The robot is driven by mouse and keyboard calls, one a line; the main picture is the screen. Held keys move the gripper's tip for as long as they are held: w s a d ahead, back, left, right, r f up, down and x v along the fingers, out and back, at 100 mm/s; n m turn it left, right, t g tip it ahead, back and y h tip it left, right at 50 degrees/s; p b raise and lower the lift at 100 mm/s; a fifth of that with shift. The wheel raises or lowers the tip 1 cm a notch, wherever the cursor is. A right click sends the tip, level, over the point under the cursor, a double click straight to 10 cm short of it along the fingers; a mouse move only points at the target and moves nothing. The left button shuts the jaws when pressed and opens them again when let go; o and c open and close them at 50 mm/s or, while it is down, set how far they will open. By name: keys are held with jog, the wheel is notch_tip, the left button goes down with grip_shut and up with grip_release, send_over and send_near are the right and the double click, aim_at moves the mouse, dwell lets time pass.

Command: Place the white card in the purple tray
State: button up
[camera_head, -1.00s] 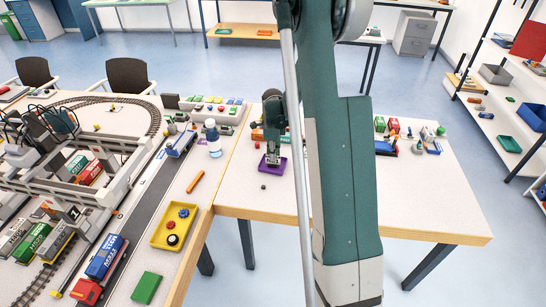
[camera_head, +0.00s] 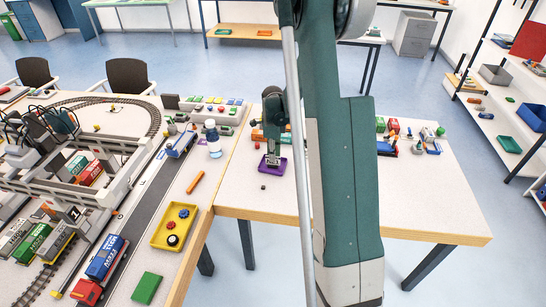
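The purple tray (camera_head: 263,166) lies on the right-hand table, near its left end. My gripper (camera_head: 272,160) points down at the tray, with its fingertips over or inside it. A small pale patch shows at the fingertips, but I cannot tell whether it is the white card or part of the gripper. The white card is not clearly visible anywhere else. The fingers are too small in this view to show whether they are open or shut.
A small dark object (camera_head: 263,187) lies just in front of the tray. A yellow tray (camera_head: 165,237) holds small wheels. My arm hides the table's middle.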

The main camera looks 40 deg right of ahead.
aim_at(272, 165)
notch_tip(272, 165, up, 11)
jog(key=p, duration=0.1)
jog(key=shift+f, duration=0.15)
dwell(0.6)
jog(key=shift+a, duration=0.1)
jog(key=s+a+r+n+t, duration=0.2)
jog(key=s+a+r+n, duration=0.35)
jog(key=a+r, duration=0.3)
jog(key=s+a+r+n+t, duration=0.1)
jog(key=s+a+r+n, duration=0.45)
jog(key=a+r, duration=0.35)
jog(key=s+a+r+n+t, duration=0.2)
jog(key=s+a+n+t, duration=0.2)
jog(key=s+a+n, duration=1.2)
jog(key=shift+s, duration=1.55)
